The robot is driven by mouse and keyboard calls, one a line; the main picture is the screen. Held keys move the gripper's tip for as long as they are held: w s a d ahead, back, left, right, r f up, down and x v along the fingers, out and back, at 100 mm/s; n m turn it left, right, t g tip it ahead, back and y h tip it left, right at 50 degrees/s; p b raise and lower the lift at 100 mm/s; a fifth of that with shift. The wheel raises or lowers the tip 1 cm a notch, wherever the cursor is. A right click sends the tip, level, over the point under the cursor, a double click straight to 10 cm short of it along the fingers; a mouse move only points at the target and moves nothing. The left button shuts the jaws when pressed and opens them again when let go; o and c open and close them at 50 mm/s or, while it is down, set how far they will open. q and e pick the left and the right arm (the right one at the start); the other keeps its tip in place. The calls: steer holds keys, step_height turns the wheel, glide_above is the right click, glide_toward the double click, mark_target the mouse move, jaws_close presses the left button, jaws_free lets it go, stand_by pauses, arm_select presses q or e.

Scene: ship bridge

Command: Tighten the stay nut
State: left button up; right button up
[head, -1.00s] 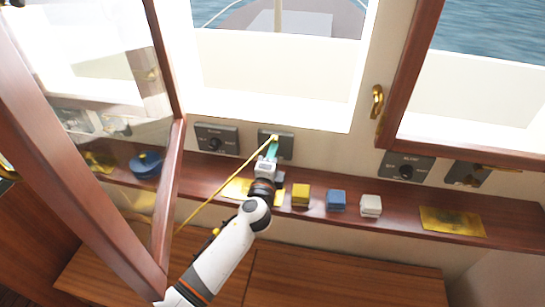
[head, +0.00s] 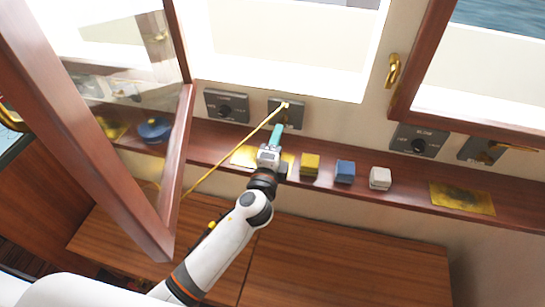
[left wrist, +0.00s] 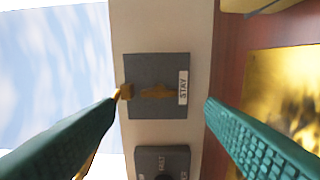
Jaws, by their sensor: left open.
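The grey stay plate (head: 290,108) is on the wall below the window. In the left wrist view it bears a STAY label (left wrist: 183,88), and the brass stay nut (left wrist: 157,92) sits at its middle. A thin brass stay rod (head: 232,150) runs from the open window's frame up to this plate; its end (left wrist: 126,92) shows at the plate's edge. My left gripper (head: 278,131) is open and empty, its teal fingers pointing at the plate. In the wrist view the nut lies between the fingers (left wrist: 162,102), farther off and apart from them. My right gripper is not seen.
The open wooden window (head: 165,230) stands close left of my arm. On the ledge are yellow (head: 310,165), blue (head: 345,172) and white (head: 380,178) blocks and a brass plate (head: 462,198). Knob panels (head: 227,106) (head: 418,142) flank the stay plate along the wall.

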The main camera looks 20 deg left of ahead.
arm_select(q)
steer(key=s+b, duration=0.1)
steer(key=s, duration=0.4)
steer(key=shift+s, duration=0.15)
stand_by(0.3)
